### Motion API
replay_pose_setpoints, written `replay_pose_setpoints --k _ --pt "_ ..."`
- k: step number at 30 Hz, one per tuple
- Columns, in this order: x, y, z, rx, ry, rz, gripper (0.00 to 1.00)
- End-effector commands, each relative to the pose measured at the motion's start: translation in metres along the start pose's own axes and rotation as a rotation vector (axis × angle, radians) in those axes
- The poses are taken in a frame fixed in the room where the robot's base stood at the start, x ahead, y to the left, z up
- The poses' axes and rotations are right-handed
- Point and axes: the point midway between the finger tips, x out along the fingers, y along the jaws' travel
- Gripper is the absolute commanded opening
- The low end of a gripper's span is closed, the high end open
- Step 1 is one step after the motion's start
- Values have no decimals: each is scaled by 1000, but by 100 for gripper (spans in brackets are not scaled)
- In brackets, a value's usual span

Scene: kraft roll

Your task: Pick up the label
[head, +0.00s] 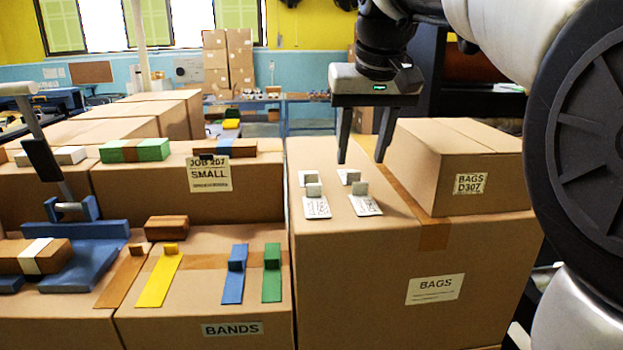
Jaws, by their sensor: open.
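Several small white labels with grey upright blocks lie on top of the large BAGS carton (385,270). The front left label (317,208) and front right label (366,206) carry dark print. The back left label (305,175) and back right label (349,176) sit behind them. My gripper (361,160) points down with its two dark fingers apart and nothing between them. In the picture its fingertips are just above the back right label; I cannot tell the exact height gap.
A smaller carton marked BAGS D307 (470,165) stands right of the labels. On the left, the BANDS carton (190,325) bears yellow, blue (234,275) and green strips with blocks. A blue tool (85,255) and brown blocks lie further left.

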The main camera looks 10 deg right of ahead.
Motion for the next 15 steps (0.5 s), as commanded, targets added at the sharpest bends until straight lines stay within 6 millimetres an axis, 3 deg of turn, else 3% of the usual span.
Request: replay_pose_setpoints --k 9,15 --pt "44 -5 1 0 -3 0 44" --pt "48 -5 0 0 0 0 44"
